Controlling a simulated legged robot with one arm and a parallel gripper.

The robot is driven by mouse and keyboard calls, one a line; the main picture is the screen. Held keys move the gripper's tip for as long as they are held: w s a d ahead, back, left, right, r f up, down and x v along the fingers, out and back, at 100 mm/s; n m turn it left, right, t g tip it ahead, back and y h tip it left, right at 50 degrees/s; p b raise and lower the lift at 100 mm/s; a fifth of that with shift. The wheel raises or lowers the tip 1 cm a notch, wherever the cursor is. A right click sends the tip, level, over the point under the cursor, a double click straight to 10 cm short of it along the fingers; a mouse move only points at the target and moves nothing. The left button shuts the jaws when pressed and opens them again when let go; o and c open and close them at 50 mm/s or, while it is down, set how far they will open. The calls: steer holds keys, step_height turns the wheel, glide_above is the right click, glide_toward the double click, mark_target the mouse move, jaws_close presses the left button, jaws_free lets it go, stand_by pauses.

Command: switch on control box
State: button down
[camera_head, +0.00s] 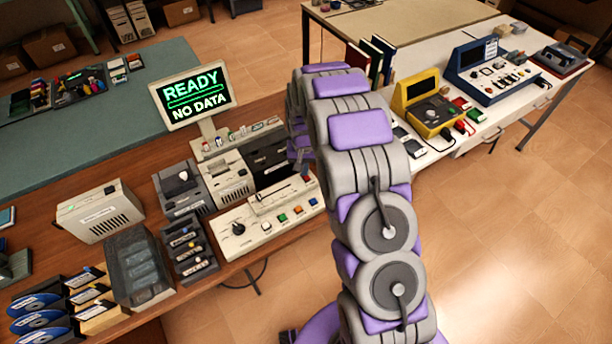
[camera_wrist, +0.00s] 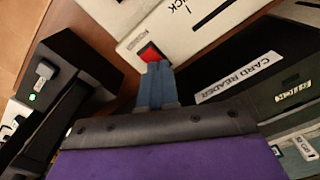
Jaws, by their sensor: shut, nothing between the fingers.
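The control box is a low white console (camera_head: 258,228) on the wooden bench, with a black knob (camera_head: 238,228), a slider and a row of coloured buttons. A red switch (camera_wrist: 150,52) on a white panel (camera_wrist: 130,22), which looks like this box, shows in the wrist view. My gripper (camera_wrist: 158,72) is shut and empty, with its blue-grey fingertips right at the lower edge of the red switch. I cannot tell whether they touch it.
A monitor (camera_head: 195,97) reads "READY NO DATA". Printers (camera_head: 228,182) and trays crowd the bench left of the console.

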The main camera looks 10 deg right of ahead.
steer(key=shift+r, duration=0.1)
steer(key=shift+r+p, duration=1.2)
steer(key=shift+r, duration=2.1)
steer(key=shift+r, duration=0.1)
steer(key=s+r+n, duration=0.1)
steer(key=s+r, duration=1.5)
steer(key=s, duration=0.1)
steer(key=s+r+g, duration=0.1)
steer(key=s+r, duration=0.1)
steer(key=s, duration=1)
steer(key=s+r+n, duration=0.1)
steer(key=s+r, duration=0.1)
steer(key=s, duration=1.1)
steer(key=shift+r+g, duration=0.25)
steer(key=shift+g, duration=0.15)
